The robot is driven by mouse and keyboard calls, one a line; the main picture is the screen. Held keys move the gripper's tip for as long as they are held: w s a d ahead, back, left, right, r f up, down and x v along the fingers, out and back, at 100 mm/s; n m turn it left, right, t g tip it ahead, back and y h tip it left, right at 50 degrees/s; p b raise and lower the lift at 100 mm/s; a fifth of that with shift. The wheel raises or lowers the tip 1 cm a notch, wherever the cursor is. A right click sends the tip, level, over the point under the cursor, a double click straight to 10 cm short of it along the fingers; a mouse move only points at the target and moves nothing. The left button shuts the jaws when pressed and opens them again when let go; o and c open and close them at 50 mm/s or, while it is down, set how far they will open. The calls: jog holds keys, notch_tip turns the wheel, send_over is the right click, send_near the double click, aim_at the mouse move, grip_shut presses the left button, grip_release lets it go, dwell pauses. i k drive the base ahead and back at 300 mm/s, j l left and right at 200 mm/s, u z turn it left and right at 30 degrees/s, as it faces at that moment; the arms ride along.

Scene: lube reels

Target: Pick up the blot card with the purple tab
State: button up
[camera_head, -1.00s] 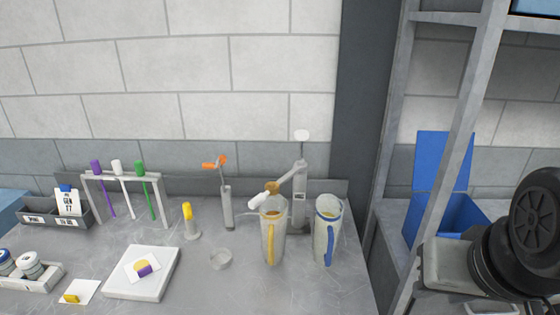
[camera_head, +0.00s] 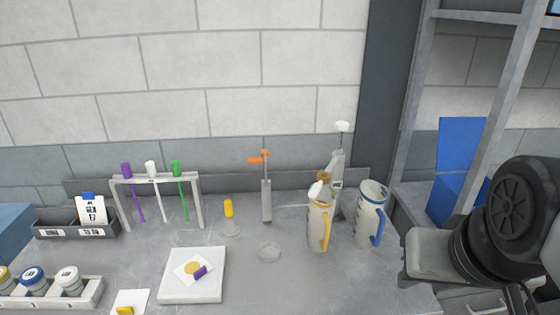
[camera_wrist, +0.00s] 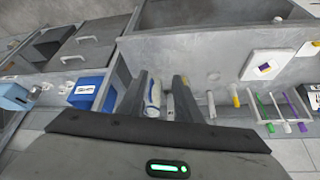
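The blot card with the purple tab (camera_head: 188,267) is a white card with a yellow-brown blot. It lies tilted on a pale square block (camera_head: 206,291) on the bench, its purple tab at the right corner. In the wrist view the card (camera_wrist: 265,69) shows small on its block, at the upper right. My gripper (camera_wrist: 160,80) is open, its two dark fingers apart with nothing held between them. It is well away from the card, which lies off to the right in the wrist view.
A card with a yellow tab (camera_head: 125,309) lies front left, near a tray of jars (camera_head: 90,292). A rack (camera_head: 200,205) holds purple, white and green dipsticks. Two jugs (camera_head: 318,225) (camera_head: 370,220) stand right of a small clear dish (camera_head: 268,252). A shelf post (camera_head: 470,110) rises at right.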

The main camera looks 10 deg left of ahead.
aim_at(192, 271)
jog(key=k+j, duration=0.1)
jog(key=j, duration=0.25)
jog(key=k+j, duration=0.1)
jog(key=j, duration=0.25)
jog(key=k+j, duration=0.1)
jog(key=j, duration=0.3)
jog(key=i+j, duration=0.15)
jog(key=j, duration=0.15)
jog(key=i+j, duration=0.15)
jog(key=j, duration=0.15)
